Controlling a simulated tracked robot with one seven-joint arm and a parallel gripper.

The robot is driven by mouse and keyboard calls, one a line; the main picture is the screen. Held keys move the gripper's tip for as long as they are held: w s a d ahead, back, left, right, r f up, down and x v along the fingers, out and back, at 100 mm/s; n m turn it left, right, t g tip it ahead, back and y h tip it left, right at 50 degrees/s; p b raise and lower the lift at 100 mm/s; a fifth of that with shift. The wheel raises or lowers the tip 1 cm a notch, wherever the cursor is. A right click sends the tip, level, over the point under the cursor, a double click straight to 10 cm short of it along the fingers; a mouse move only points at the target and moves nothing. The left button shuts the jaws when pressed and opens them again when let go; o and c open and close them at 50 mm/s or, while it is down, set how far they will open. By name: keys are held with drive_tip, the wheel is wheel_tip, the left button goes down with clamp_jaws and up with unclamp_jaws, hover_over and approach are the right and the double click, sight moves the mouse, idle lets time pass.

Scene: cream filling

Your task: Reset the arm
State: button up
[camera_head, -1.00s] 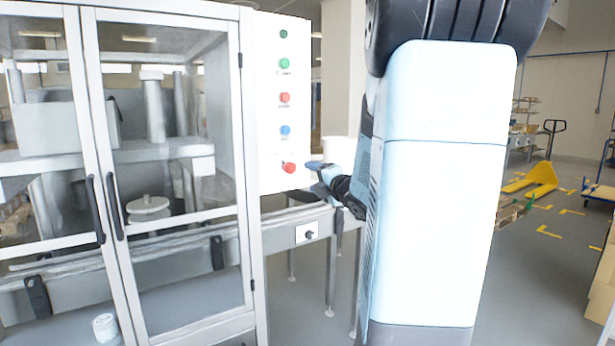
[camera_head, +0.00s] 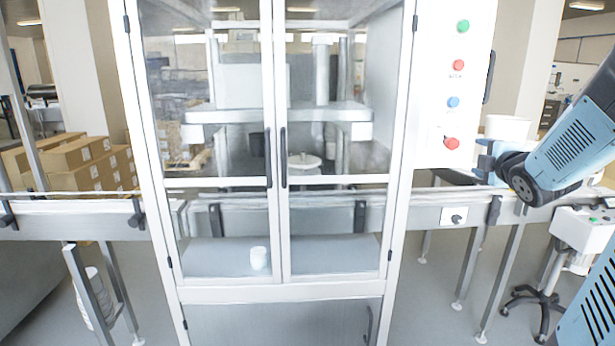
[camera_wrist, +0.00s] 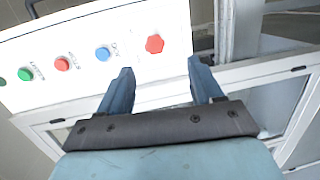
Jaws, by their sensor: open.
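My gripper (camera_head: 484,163) is at the right of the head view, beside the lower end of the white control panel (camera_head: 455,100). In the wrist view my gripper (camera_wrist: 160,78) has its two blue fingers spread apart with nothing between them. The panel's red mushroom button (camera_wrist: 154,44) shows just beyond the fingers, apart from them. The same red button (camera_head: 451,143) shows in the head view, left of my gripper. Blue, red and green buttons line the panel above it.
A glass-doored machine cabinet (camera_head: 277,294) with closed doors fills the middle. A conveyor (camera_head: 80,222) runs through it to both sides. A white tub (camera_head: 508,127) stands behind my gripper. Cardboard boxes (camera_head: 95,165) are at the left. A wheeled stand (camera_head: 580,232) is at the lower right.

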drive_tip(key=s+a+f+m+g, duration=0.1)
drive_tip(key=s+a+m+g, duration=0.2)
drive_tip(key=s+a+m, duration=0.2)
drive_tip(key=s+a+f+m+g+y, duration=0.1)
drive_tip(key=s+a+m+g, duration=0.3)
drive_tip(key=s, duration=0.7)
drive_tip(key=s+a+f+m+g, duration=0.3)
drive_tip(key=s+a+m, duration=0.4)
drive_tip(key=a, duration=0.4)
drive_tip(key=shift+s+f+m+g+y, duration=0.25)
drive_tip(key=shift+s+m+g+y, duration=0.2)
drive_tip(key=shift+s, duration=0.4)
drive_tip(key=shift+a, duration=0.1)
